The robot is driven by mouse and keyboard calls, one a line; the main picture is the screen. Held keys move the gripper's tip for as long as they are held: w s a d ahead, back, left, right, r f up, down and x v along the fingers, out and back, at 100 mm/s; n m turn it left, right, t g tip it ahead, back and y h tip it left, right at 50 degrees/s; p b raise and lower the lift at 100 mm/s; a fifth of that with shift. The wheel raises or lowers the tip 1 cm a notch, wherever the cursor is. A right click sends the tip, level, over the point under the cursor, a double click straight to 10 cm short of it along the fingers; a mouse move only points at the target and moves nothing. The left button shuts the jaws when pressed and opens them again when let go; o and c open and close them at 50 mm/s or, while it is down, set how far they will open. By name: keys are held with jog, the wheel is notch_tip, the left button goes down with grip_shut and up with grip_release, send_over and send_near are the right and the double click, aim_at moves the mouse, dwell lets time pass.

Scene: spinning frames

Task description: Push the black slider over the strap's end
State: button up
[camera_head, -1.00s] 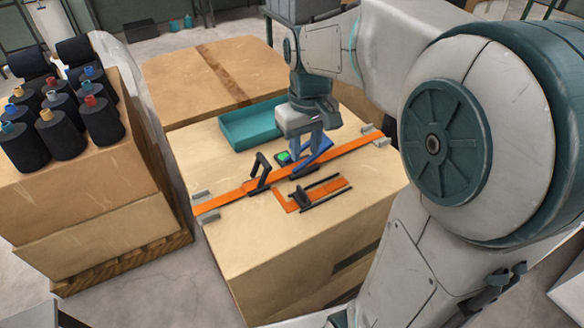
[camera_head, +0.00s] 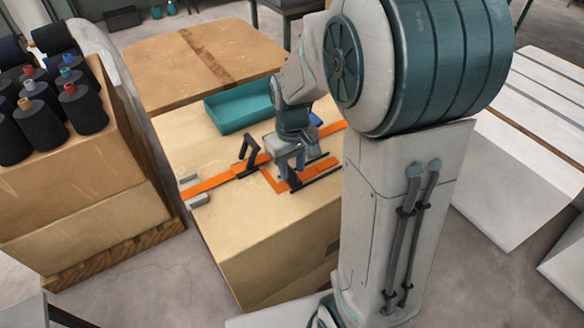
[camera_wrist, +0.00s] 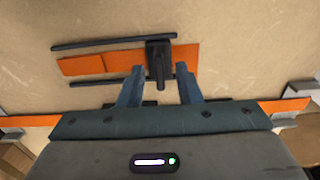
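The black slider (camera_wrist: 157,50) sits across a short orange strap (camera_wrist: 90,65) between two thin black rails (camera_wrist: 113,42) in the wrist view. Orange shows on both sides of it. My gripper (camera_wrist: 159,88) is open, its two fingers apart, with the slider's narrow handle between them in the picture; I see a gap on each side. I cannot tell the height of the fingertips. In the head view my gripper (camera_head: 289,178) is over the short strap piece and largely hides the slider.
A long orange strap (camera_head: 205,187) crosses the table (camera_head: 240,225), with grey blocks (camera_head: 190,190) at its left end. An upright black lever (camera_head: 249,152) stands at the strap, left of my gripper. A teal tray (camera_head: 235,118) lies behind. Black spools (camera_head: 83,110) stand on a box at left.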

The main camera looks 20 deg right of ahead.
jog(key=shift+f, duration=0.3)
grip_shut()
send_over(329, 164)
jog(key=shift+r, duration=0.1)
jog(key=shift+w, duration=0.1)
grip_release()
jog(key=shift+d, duration=0.15)
jog(key=shift+a, duration=0.2)
notch_tip(329, 164, up, 14)
jog(key=p, duration=0.1)
